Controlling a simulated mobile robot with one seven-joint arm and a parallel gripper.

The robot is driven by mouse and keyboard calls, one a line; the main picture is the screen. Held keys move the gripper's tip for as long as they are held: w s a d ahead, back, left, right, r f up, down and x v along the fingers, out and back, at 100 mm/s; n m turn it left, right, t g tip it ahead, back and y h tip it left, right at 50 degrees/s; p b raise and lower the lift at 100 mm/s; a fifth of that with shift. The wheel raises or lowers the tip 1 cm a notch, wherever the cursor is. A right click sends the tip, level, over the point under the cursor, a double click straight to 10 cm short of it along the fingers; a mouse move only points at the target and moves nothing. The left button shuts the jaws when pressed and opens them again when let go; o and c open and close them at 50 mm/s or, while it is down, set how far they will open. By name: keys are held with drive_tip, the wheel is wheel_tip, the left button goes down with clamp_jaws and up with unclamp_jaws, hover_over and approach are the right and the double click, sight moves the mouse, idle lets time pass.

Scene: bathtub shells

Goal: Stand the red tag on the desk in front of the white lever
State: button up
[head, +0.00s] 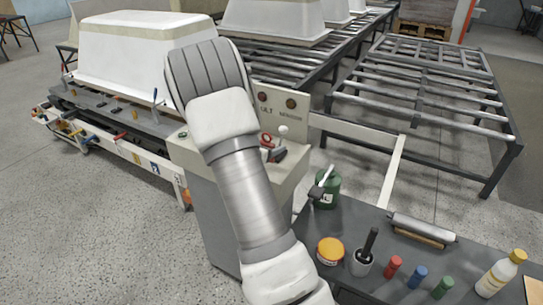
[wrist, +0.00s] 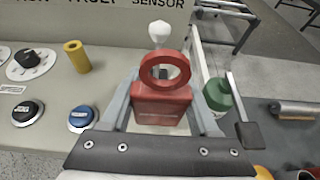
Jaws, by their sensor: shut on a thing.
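My gripper (wrist: 163,112) is shut on the red tag (wrist: 163,98), a red block with a ring on top, held upright between the two fingers. In the head view, a bit of the red tag (head: 267,140) shows beside my arm. The white lever (wrist: 160,33), with a round knob, stands just behind the tag; its lower part is hidden by the ring. The knob also shows in the head view (head: 283,130). The beige desk (wrist: 30,135) lies below. I cannot tell whether the tag's base touches it.
Blue button (wrist: 81,118), black button (wrist: 27,112), yellow peg (wrist: 77,57) and a dial (wrist: 30,60) are left of the tag. A dark table (head: 330,225) holds a yellow tin (head: 330,250) and several small bottles.

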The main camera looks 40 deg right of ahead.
drive_tip(key=shift+f, duration=1.85)
drive_tip(key=shift+f+b, duration=0.25)
drive_tip(key=shift+b, duration=0.1)
drive_tip(key=o, duration=1.3)
drive_tip(key=shift+r, duration=0.1)
drive_tip(key=shift+r, duration=0.1)
